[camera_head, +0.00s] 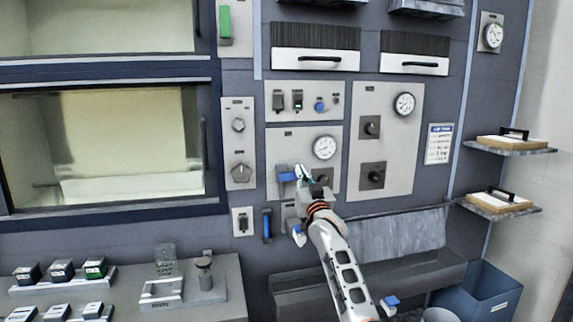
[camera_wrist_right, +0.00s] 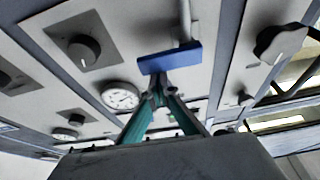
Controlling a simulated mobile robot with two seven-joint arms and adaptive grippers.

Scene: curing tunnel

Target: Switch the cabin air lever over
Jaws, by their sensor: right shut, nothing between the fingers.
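A lever with a blue handle (camera_head: 287,176) sits on a light grey panel with a round gauge, in the middle of the wall in the head view. In the right wrist view its blue bar (camera_wrist_right: 170,58) is joined to a pale grey stem. I cannot read a label that names it. My right gripper (camera_head: 301,173) is just right of the handle. In the right wrist view its teal fingers (camera_wrist_right: 158,88) are shut and empty, with their tips right at the bar's edge; I cannot tell whether they touch. My left gripper is out of view.
A black knob (camera_head: 322,179) is close beside my gripper, under the gauge (camera_head: 324,147). A blue upright handle (camera_head: 266,225) is on the wall below left. A grey trough (camera_head: 290,297) runs under the panels. A bench (camera_head: 222,285) with small devices stands at lower left.

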